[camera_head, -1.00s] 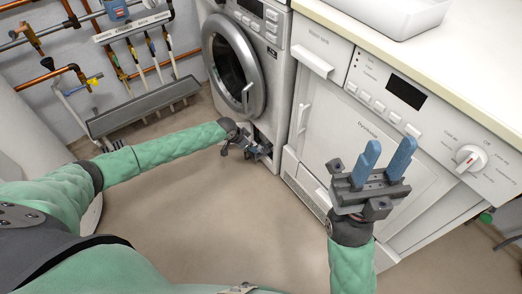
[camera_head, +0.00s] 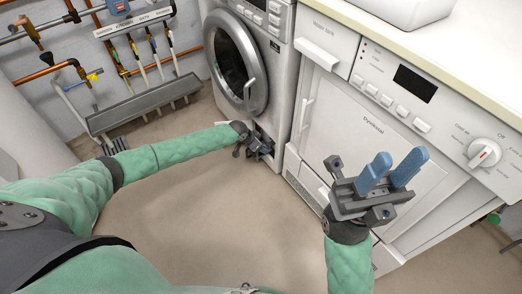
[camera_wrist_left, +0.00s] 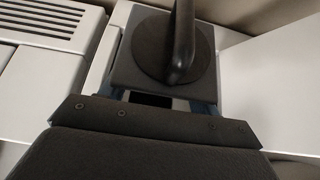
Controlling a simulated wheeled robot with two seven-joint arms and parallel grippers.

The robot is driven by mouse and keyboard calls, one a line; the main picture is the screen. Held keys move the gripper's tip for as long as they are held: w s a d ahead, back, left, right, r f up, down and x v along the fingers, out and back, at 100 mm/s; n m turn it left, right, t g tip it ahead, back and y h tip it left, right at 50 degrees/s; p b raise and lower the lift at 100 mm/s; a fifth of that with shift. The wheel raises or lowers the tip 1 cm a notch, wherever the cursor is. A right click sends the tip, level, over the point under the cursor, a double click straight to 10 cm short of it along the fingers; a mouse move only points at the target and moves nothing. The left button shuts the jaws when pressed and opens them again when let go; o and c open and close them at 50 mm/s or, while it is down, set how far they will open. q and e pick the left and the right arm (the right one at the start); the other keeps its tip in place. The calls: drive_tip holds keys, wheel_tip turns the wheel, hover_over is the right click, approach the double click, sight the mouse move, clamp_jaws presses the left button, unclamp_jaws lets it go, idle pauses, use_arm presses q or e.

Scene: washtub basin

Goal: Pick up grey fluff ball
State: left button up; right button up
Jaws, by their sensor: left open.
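I do not see a grey fluff ball in either view. My left gripper (camera_head: 262,147) is at the lower front of the washing machine (camera_head: 277,62), low near the floor; its fingertips are hard to make out there. In the left wrist view a dark square piece with a round disc and upright handle (camera_wrist_left: 182,45) lies just beyond the open left gripper (camera_wrist_left: 160,102). Slivers of blue finger show at its sides, and I cannot tell whether they touch it. My right gripper (camera_head: 393,168) is open and empty in front of the second white machine (camera_head: 365,125).
A worktop (camera_head: 450,42) with a white basin (camera_head: 400,8) covers the second machine. Pipes and a grey trough (camera_head: 145,106) run along the back wall. The washing machine's round door (camera_head: 236,62) is shut. The floor (camera_head: 190,220) in front is clear.

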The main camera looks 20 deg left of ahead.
use_arm(q)
drive_tip(key=shift+w+f, duration=0.15)
drive_tip(key=shift+f, duration=0.05)
drive_tip(key=c, duration=1.1)
drive_tip(key=shift+o, duration=0.2)
drive_tip(key=shift+d+r, duration=0.1)
